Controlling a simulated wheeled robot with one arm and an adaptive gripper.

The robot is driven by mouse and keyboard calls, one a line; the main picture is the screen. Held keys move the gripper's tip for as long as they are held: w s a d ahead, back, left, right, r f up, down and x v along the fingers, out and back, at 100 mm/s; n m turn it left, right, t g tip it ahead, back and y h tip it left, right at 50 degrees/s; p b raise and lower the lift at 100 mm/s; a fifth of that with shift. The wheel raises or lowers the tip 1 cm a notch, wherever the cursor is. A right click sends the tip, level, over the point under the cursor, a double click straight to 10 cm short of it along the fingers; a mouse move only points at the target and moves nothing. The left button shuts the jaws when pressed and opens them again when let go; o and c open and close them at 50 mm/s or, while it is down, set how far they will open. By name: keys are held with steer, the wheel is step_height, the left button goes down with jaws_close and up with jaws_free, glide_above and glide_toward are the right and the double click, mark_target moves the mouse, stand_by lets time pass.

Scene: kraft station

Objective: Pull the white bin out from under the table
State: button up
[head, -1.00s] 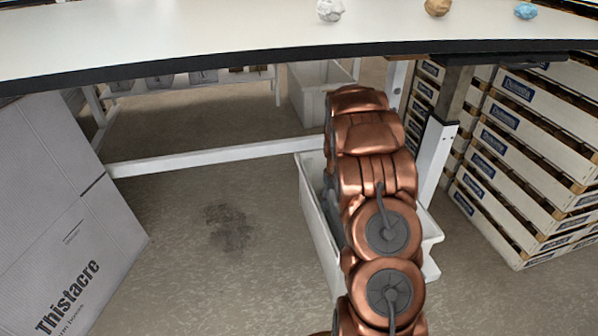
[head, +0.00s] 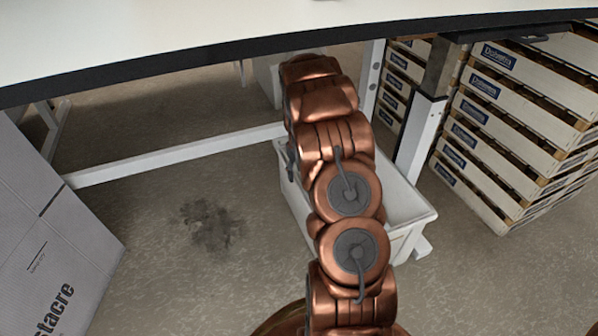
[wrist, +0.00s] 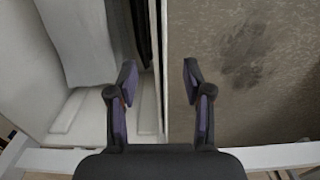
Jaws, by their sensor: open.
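The white bin (head: 405,215) stands on the floor under the table (head: 190,62), near the table's right leg. My arm crosses over it in the head view and hides its middle. In the wrist view, the bin's side wall (wrist: 161,115) runs lengthwise between the fingers of my gripper (wrist: 159,75). The fingers are spread, one on the bin's inner side and one over the outer floor side. I see a gap beside the wall, and I cannot tell how deep the fingers reach. In the head view the gripper is mostly hidden behind my arm.
A white crossbar (head: 170,158) runs under the table behind the bin. The table leg (head: 420,135) and stacked pallet crates (head: 520,130) are close on the right. A grey-white box (head: 60,240) stands at the left. The floor (head: 160,250) between box and bin is clear.

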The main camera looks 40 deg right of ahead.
mark_target(300, 187)
step_height(300, 187, down, 7)
steer(key=shift+f+b, duration=0.1)
steer(key=shift+b, duration=1.1)
steer(key=shift+c, duration=0.5)
jaws_close()
